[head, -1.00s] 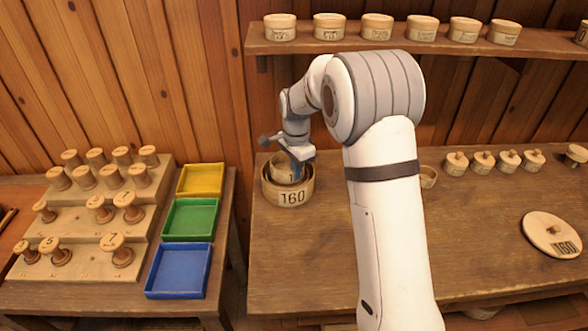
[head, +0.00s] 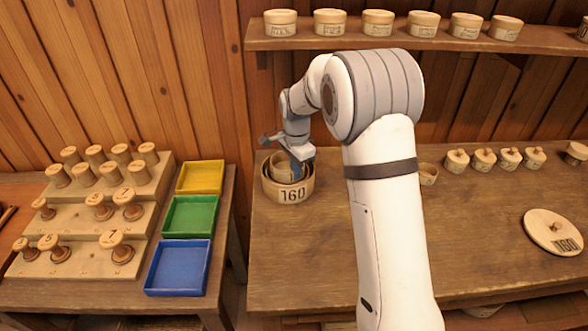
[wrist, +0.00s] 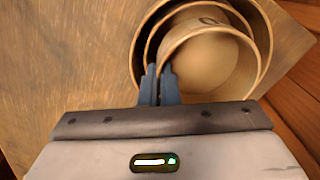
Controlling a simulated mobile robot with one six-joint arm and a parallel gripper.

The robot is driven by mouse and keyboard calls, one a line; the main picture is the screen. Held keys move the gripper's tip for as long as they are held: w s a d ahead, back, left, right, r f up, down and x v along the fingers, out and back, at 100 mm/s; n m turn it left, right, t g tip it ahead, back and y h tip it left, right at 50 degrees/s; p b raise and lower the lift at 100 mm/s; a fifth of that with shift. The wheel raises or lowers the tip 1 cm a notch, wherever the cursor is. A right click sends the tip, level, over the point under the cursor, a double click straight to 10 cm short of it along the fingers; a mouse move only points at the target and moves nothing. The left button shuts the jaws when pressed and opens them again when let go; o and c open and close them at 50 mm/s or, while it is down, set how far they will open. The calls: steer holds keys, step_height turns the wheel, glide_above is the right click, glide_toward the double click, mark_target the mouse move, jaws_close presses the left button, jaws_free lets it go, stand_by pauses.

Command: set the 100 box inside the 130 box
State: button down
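The round wooden 160 box (head: 292,196) stands at the left of the bench, its number facing me. In the wrist view its wide rim (wrist: 267,50) surrounds a second round rim, which I take as the 130 box (wrist: 149,38). The smallest round box, taken as the 100 box (wrist: 207,70), is within these rims, open side up and empty. My gripper (wrist: 159,72) has its two blue fingers closed on the left wall of this smallest box. The fingers hide part of the wall. I cannot tell whether its base touches the 130 box's floor.
A large 160 lid (head: 553,232) lies at the bench's right. Lidded boxes line the shelf (head: 400,42) above. The middle of the bench (head: 310,260) is clear.

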steer(key=c, duration=1.2)
jaws_free()
steer(key=shift+r, duration=0.2)
steer(key=shift+r+p, duration=0.45)
steer(key=shift+r, duration=0.05)
steer(key=shift+r, duration=0.2)
steer(key=shift+r+p, duration=2.4)
steer(key=shift+r, duration=1)
